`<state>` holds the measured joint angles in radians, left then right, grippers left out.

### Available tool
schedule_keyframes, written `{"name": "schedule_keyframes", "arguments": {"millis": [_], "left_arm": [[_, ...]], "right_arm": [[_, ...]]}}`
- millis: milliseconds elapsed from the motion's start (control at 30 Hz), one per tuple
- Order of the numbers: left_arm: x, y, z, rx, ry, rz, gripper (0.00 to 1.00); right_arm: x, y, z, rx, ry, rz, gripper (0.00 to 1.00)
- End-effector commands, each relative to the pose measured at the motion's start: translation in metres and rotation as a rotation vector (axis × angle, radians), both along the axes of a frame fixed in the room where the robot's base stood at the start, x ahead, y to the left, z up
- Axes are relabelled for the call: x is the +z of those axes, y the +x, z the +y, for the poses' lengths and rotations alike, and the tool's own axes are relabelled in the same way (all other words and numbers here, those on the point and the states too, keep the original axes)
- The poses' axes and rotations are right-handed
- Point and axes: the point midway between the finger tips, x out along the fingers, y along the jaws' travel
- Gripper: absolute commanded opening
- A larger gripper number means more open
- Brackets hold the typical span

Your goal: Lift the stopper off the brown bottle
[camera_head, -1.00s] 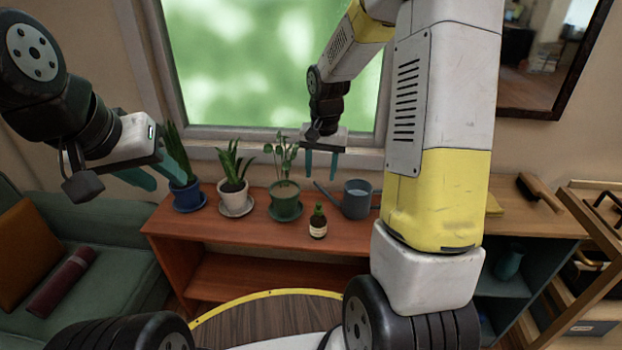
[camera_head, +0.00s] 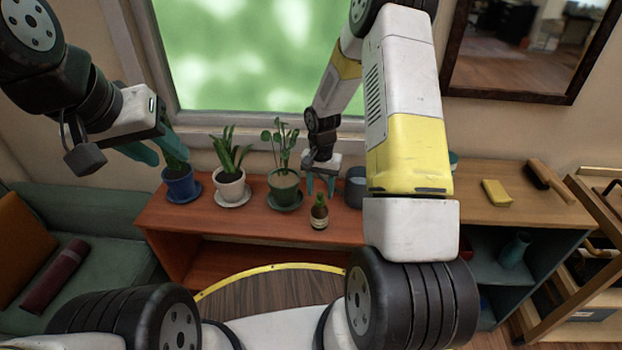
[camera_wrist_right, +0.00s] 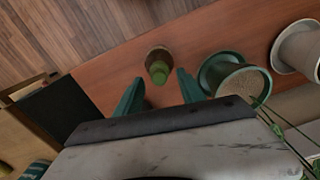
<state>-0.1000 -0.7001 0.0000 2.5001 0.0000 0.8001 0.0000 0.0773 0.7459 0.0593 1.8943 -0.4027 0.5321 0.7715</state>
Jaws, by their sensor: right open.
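The brown bottle (camera_head: 319,215) stands upright on the red-brown shelf top, with a pale label and a green stopper (camera_head: 320,199) on it. In the right wrist view the bottle (camera_wrist_right: 159,54) and its green stopper (camera_wrist_right: 159,72) lie ahead of the fingertips, between their lines. My right gripper (camera_head: 320,191) is open and empty, just behind and above the bottle; its two teal fingers also show in the right wrist view (camera_wrist_right: 158,82). My left gripper (camera_head: 150,150) is at the left above the blue pot, its teal fingers apart, holding nothing visible.
Potted plants in blue (camera_head: 181,184), white (camera_head: 230,187) and green (camera_head: 284,190) pots stand left of the bottle. A grey watering can (camera_head: 356,188) is close on the right, partly hidden by my arm. A yellow block (camera_head: 496,193) and a brush (camera_head: 548,180) lie further right.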

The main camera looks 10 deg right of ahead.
Motion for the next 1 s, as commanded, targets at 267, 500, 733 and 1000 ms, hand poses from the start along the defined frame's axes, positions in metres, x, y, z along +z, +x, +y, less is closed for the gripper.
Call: {"name": "schedule_keyframes", "arguments": {"millis": [267,500,733,1000], "left_arm": [[0.0000,0.0000,0.0000,0.000,0.000,0.000,0.36],[0.0000,0.0000,0.0000,0.000,0.000,0.000,0.36],[0.0000,0.0000,0.0000,0.000,0.000,0.000,0.36],[0.0000,0.0000,0.0000,0.000,0.000,0.000,0.36]], "right_arm": [[-0.0040,0.0002,-0.0003,0.000,0.000,-0.001,0.46],[-0.0038,0.0001,-0.0003,0.000,0.000,-0.001,0.00],[-0.0037,0.0001,-0.0002,0.000,0.000,-0.001,0.00],[0.0054,0.0006,-0.0003,-0.002,0.000,-0.002,0.00]]}}
